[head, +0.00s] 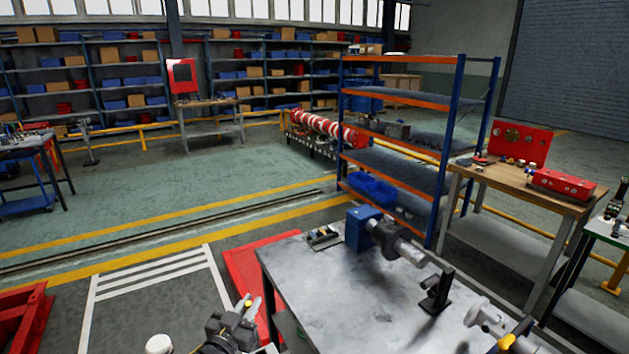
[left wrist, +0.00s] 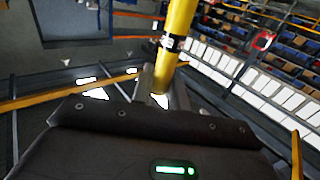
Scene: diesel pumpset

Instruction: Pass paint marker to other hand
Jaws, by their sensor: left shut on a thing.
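The paint marker (head: 248,303) is a slim yellow stick at the bottom of the head view, left of the grey workbench. My left gripper (head: 243,314) is shut on it, and the marker tilts upward from the jaws. The left wrist view shows the marker (left wrist: 178,35) large, a yellow barrel with a dark and white band, rising from between the jaws (left wrist: 156,88). Its upper end is cut off there.
The grey workbench (head: 315,290) carries a blue motor (head: 361,228), a grey shaft assembly (head: 398,243) and a black stand (head: 436,293). An orange and blue shelf rack (head: 400,160) stands behind it. A wooden table (head: 520,183) with red items is at right.

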